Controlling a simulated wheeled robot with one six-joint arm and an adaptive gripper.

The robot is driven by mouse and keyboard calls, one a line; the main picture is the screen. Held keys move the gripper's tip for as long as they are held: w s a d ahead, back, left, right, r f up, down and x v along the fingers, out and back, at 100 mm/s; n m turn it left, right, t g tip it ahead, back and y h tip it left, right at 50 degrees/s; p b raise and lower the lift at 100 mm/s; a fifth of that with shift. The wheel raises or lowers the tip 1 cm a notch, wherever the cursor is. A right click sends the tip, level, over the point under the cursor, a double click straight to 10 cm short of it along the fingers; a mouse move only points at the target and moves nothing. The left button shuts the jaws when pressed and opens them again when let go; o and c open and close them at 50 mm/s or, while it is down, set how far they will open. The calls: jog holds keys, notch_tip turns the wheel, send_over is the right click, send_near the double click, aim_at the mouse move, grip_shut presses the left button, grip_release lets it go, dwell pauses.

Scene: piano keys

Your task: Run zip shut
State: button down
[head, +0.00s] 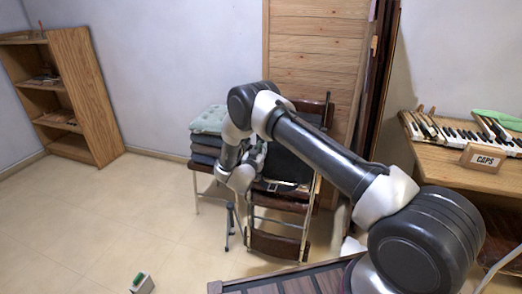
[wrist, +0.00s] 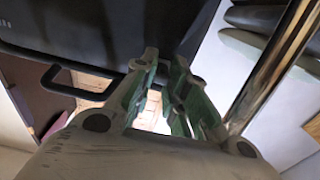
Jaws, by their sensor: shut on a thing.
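A black bag (head: 291,166) rests on a dark brown metal-framed chair (head: 278,245), partly hidden behind my arm. In the wrist view the dark underside or side of the bag (wrist: 110,28) fills the upper left. My gripper (head: 262,160) is at the bag's left side. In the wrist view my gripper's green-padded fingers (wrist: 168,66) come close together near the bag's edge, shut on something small. The zip pull is too small or hidden to make out between the fingertips. The zip line is not clear in either view.
A chrome chair tube (wrist: 270,68) passes close to the right finger. A dark bent bar (wrist: 75,85) is at left. Stacked cushions (head: 207,135) stand left of the bag. A piano-key bench (head: 470,150) is at right. Open floor lies at left.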

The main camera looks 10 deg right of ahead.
jog(key=s+d, duration=0.5)
jog(key=d, duration=0.3)
jog(key=s+d, duration=0.4)
jog(key=d, duration=0.4)
jog(key=shift+s+d, duration=0.4)
jog(key=c, duration=1.4)
grip_release()
jog(key=shift+d, duration=0.1)
jog(key=v, duration=1.2)
